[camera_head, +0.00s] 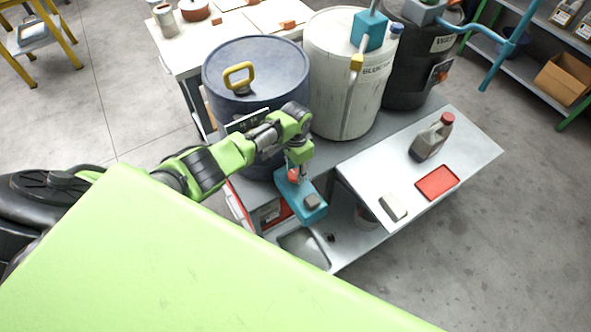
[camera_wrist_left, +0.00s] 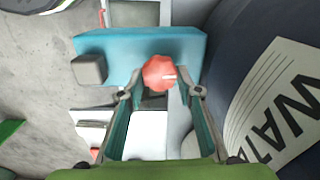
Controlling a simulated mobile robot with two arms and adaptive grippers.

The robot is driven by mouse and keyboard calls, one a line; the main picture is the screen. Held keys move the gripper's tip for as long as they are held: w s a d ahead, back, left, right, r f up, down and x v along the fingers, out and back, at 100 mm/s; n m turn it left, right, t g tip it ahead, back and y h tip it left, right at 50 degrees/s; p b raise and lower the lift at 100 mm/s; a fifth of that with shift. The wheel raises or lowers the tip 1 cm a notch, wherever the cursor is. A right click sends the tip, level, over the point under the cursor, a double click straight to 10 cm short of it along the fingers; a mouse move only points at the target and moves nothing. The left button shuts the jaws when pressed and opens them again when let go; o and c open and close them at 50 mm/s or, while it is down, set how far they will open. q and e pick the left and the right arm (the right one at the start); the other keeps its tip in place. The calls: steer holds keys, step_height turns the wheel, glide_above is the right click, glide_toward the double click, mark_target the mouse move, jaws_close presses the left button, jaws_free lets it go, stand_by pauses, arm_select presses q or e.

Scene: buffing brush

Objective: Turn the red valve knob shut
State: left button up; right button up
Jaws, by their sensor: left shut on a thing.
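The red valve knob (camera_head: 293,175) sits on the teal valve body (camera_head: 288,192) in front of the blue drum. In the left wrist view the knob (camera_wrist_left: 157,72) is round and lobed, with a white mark pointing right. The teal body (camera_wrist_left: 120,48) lies behind it and carries a grey block (camera_wrist_left: 88,69) to the left. My left gripper (camera_head: 297,163) reaches over the drum's front to the knob. In the wrist view its fingers (camera_wrist_left: 161,92) stand on both sides of the knob, shut on it. The fingers partly hide the knob in the head view. My right gripper does not show.
A blue drum (camera_head: 255,65) stands close behind my left arm, with a white drum (camera_head: 335,100) and a black drum (camera_head: 412,80) beside it. A metal table (camera_head: 400,180) at right holds a jug (camera_head: 432,138) and a red tray (camera_head: 437,183). Open floor lies left.

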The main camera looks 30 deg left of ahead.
mark_target(296, 173)
arm_select(q)
steer(key=shift+m, duration=0.5)
steer(key=o, duration=1.1)
step_height(296, 173, up, 12)
stand_by(0.5)
